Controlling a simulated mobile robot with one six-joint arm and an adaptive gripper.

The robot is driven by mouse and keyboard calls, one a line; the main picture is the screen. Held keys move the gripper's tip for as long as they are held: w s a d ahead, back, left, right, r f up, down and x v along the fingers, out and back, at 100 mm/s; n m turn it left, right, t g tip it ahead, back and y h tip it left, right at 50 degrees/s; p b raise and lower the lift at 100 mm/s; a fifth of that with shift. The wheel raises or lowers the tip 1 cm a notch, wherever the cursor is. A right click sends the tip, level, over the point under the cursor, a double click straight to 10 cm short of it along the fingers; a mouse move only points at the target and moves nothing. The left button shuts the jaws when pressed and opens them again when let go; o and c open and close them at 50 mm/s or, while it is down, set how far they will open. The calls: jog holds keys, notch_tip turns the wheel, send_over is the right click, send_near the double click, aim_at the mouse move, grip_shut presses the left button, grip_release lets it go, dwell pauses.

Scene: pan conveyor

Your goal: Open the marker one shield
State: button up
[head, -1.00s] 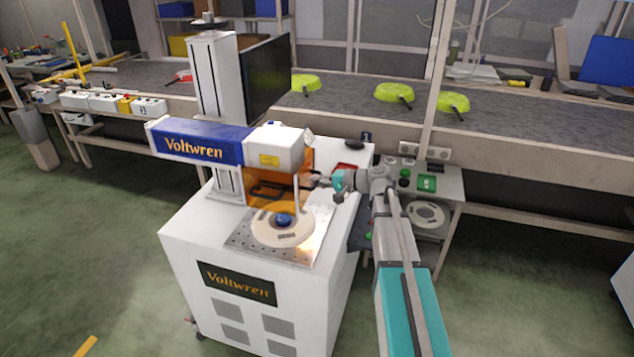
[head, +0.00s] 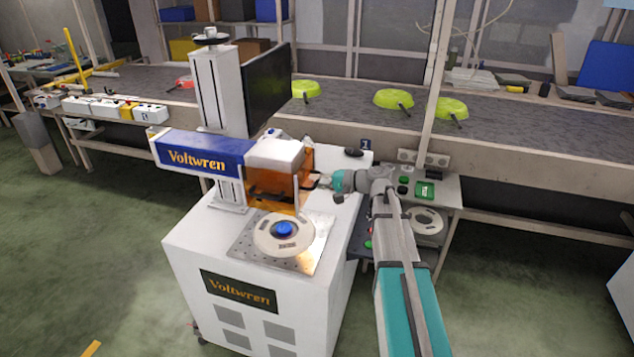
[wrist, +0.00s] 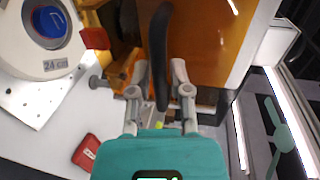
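The marker is a white cabinet with a blue-and-white laser head (head: 205,155) marked Voltwren. Its shield (head: 272,186) is a see-through orange panel below the head; it fills much of the upper wrist view (wrist: 210,35). A dark curved handle (wrist: 158,45) stands out from it. My gripper (head: 322,181) is at the right side of the shield. In the wrist view, the two fingers of my gripper (wrist: 161,75) lie on either side of the handle, close against it. The shield's lower edge hangs above the work plate; how far it is raised is hard to tell.
A pale disc with a blue centre (head: 284,230) sits on the perforated plate. A red item (wrist: 87,152) lies on the cabinet top. A monitor (head: 267,88) stands behind the marker. A conveyor (head: 345,105) with green pans (head: 394,98) runs behind. A bench with buttons is at right.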

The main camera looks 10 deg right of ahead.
jog(key=shift+o, duration=1)
jog(key=shift+f, duration=0.15)
notch_tip(320, 180, down, 9)
jog(key=b, duration=1)
jog(key=p+v, duration=0.3)
jog(key=v, duration=1)
jog(key=s+a+f+n+g+h+p, duration=0.35)
jog(key=s+a+g+h+p, duration=0.3)
jog(key=s+a, duration=0.35)
jog(key=s+a+n+g+h+p, duration=0.1)
jog(key=s+a+n+h+p, duration=0.1)
jog(key=s+h+p, duration=0.3)
jog(key=shift+s+a+r+h+p, duration=0.5)
jog(key=shift+s+h, duration=0.55)
jog(key=shift+s, duration=0.45)
jog(key=shift+n, duration=0.25)
